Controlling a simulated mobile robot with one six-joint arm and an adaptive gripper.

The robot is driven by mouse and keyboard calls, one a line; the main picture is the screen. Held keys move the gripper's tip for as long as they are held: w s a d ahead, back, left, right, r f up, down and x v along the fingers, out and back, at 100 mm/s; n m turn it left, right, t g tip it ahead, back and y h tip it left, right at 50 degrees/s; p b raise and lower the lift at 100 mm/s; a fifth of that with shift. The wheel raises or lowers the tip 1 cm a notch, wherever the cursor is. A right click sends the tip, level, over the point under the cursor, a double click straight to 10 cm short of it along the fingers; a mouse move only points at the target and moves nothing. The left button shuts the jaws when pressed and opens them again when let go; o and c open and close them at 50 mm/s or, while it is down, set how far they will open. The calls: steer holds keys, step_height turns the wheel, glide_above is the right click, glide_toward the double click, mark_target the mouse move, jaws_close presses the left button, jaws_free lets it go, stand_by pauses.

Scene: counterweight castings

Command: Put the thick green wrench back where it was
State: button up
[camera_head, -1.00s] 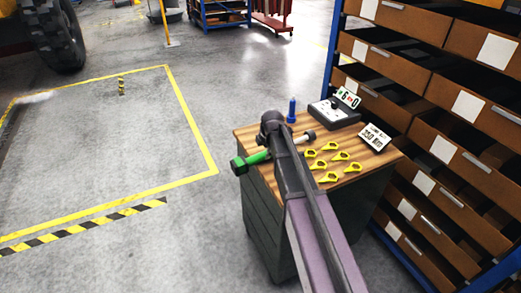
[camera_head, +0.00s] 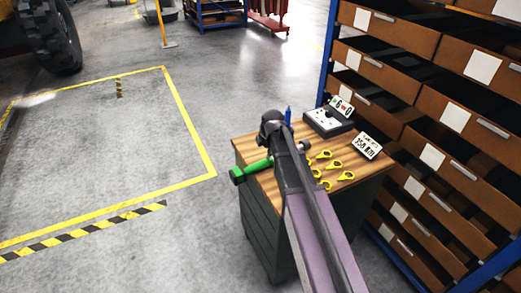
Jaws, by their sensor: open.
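The thick green wrench (camera_head: 255,168) lies across the left part of the cabinet's wooden top (camera_head: 248,150). Its green handle reaches out past the left edge. Its middle is hidden behind my arm, and a bit of its far end shows just right of the arm. My arm rises from the bottom of the view and ends in a dark joint over the cabinet. My gripper's fingers cannot be made out; they are hidden by the arm. Whether they touch the wrench cannot be seen.
Several yellow ring-shaped pieces (camera_head: 334,164), a weight sign (camera_head: 369,146), a control box (camera_head: 328,119) and a blue bottle (camera_head: 288,115) are on the cabinet. A shelf of brown bins (camera_head: 440,125) stands close right. Open floor with a yellow-lined area (camera_head: 110,150) lies left.

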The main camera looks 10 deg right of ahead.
steer(key=shift+r, duration=0.3)
stand_by(0.5)
steer(key=shift+s, duration=0.15)
steer(key=s+d+m+g, duration=0.1)
steer(key=s+m, duration=0.9)
steer(key=s, duration=0.1)
steer(key=s+d+f+m+g+h, duration=0.1)
steer(key=s+d+m+g, duration=0.1)
steer(key=s+m, duration=0.9)
steer(key=shift+s+d+m+g, duration=0.25)
steer(key=shift+s+m+g, duration=0.05)
steer(key=shift+s, duration=0.05)
stand_by(0.4)
